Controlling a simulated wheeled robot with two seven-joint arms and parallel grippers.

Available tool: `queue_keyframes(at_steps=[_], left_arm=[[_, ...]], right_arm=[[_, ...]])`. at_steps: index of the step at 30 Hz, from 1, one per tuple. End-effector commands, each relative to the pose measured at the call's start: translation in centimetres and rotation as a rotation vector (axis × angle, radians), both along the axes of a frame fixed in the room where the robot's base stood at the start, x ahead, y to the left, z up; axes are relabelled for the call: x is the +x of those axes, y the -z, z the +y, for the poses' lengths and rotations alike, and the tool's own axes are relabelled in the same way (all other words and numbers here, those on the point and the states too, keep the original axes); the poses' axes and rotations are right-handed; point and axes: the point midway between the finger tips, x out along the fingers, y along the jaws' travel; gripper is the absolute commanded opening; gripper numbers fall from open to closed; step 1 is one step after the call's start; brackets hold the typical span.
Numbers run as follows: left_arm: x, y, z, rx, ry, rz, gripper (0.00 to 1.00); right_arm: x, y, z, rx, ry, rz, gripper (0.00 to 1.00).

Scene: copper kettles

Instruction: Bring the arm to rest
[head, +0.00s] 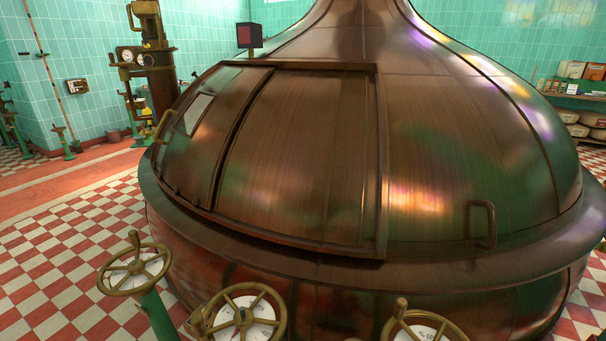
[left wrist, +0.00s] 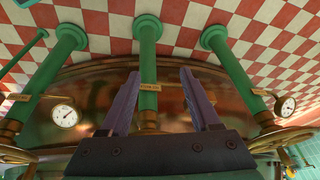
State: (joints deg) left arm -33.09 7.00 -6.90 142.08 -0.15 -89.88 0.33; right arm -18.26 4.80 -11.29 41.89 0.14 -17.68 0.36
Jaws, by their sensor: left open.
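My left gripper (left wrist: 160,74) shows in the left wrist view, with two dark purple fingers spread apart. No object is seen held in it. A green post (left wrist: 148,55) with a small brass label appears behind the gap between the fingers; how far off it is I cannot tell. The curved copper kettle (left wrist: 100,80) lies behind the fingers. Neither gripper nor arm shows in the head view, where the big copper kettle (head: 450,150) with its framed hatch (head: 300,140) fills the middle. My right gripper is in neither view.
Brass handwheels with dials stand along the near edge: a left one (head: 135,270), a middle one (head: 245,318) and a right one (head: 425,328). Round gauges flank the gripper at left (left wrist: 64,116) and right (left wrist: 286,106). Checkered floor (head: 60,260) is open at left.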

Motion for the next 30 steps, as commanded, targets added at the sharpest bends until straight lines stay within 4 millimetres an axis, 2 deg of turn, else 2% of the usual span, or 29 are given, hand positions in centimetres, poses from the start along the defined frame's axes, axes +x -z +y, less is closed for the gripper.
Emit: queue_keyframes(at_steps=[1, 7, 11, 15, 19, 24, 28, 29, 30], left_arm=[[-0.5, 1.6, -0.2, -0.006, 0.009, 0.037, 0.63], [0.4, 10.4, -0.4, 0.000, 0.011, 0.071, 0.63], [-0.6, 17.0, -0.3, 0.002, 0.015, 0.101, 0.63], [-3.8, 24.9, 0.1, 0.007, 0.020, 0.143, 0.63], [-8.0, 30.7, 0.7, 0.011, 0.027, 0.177, 0.63], [-13.7, 35.2, 1.8, 0.017, 0.033, 0.212, 0.63], [-18.0, 37.3, 2.6, 0.021, 0.038, 0.237, 0.63], [-17.6, 34.6, 2.6, 0.020, 0.039, 0.227, 0.63], [-17.7, 33.0, 2.6, 0.020, 0.040, 0.227, 0.63]], right_arm=[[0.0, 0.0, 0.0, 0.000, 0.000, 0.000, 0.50], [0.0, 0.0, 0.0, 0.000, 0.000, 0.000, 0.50], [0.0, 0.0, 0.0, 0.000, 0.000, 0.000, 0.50], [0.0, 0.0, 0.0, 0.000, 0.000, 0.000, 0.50], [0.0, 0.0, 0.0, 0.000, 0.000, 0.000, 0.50], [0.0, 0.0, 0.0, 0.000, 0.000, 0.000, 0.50], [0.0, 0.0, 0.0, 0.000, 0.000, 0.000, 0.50], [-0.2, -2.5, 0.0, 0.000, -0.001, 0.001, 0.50], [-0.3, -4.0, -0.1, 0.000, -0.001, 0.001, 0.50]])
